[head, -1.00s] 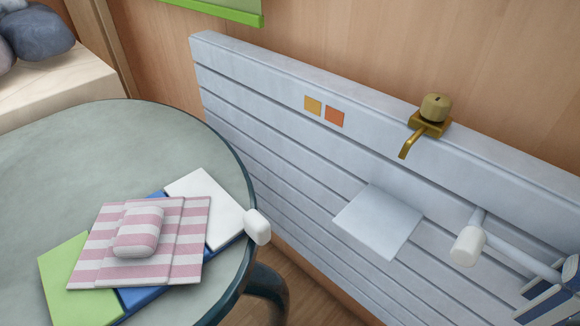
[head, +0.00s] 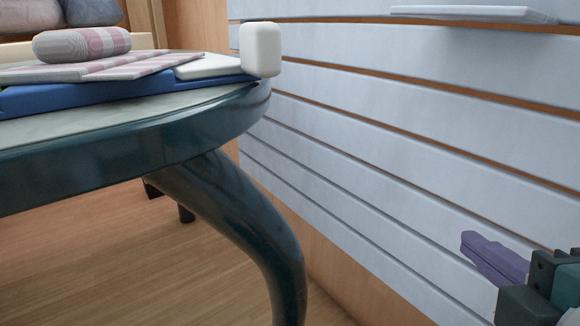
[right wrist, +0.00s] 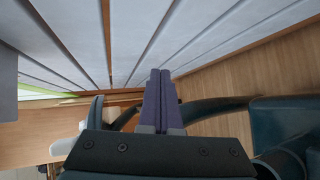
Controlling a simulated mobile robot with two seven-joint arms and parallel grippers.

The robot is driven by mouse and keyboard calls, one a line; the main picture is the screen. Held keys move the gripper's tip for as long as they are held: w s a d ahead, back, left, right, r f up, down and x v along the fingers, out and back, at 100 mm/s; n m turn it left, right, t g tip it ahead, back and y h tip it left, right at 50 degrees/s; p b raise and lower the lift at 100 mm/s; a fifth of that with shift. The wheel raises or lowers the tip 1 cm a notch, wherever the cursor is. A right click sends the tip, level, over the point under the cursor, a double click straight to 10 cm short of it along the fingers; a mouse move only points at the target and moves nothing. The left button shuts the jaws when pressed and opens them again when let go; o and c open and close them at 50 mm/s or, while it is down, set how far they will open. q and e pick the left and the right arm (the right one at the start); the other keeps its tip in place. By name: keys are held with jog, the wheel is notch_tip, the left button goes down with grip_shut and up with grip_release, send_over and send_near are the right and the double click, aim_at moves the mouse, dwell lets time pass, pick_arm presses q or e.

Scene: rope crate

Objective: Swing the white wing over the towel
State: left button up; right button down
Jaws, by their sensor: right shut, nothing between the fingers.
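The white wing (head: 205,67) lies out flat to the right of the striped towel in the head view. A white block-shaped knob (head: 261,50) stands at its outer end, at the table edge. The pink-and-white striped towel (head: 125,66) lies on the blue board (head: 120,93), with a rolled striped piece (head: 80,43) on top. My right gripper (head: 472,243) is low at the right, well away from the wing and below table height. Its purple fingers are shut and empty, also in the right wrist view (right wrist: 161,80). My left gripper is out of view.
The round table's dark rim (head: 200,120) and curved leg (head: 245,225) stand between the wing and my right gripper. The white slatted wall (head: 400,130) runs close behind on the right. A thin shelf (head: 460,13) juts from it. Open wooden floor (head: 130,270) lies below.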

jog(key=w+a+r+n+t+y, duration=0.1)
jog(key=a+r+n+t+y, duration=0.15)
jog(key=a+n+y, duration=0.7)
jog(key=w+a+r+n+t+y, duration=0.1)
jog(key=a+r+n+y, duration=0.25)
jog(key=n, duration=1.15)
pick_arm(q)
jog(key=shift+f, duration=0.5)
pick_arm(e)
jog(key=w+a+r, duration=0.5)
jog(key=w+r, duration=0.1)
jog(key=w, duration=0.1)
jog(key=shift+w+a+r+h, duration=0.15)
jog(key=shift+w+a+h, duration=0.15)
jog(key=shift+w, duration=0.05)
jog(key=shift+d+n, duration=0.1)
jog(key=shift+n, duration=0.15)
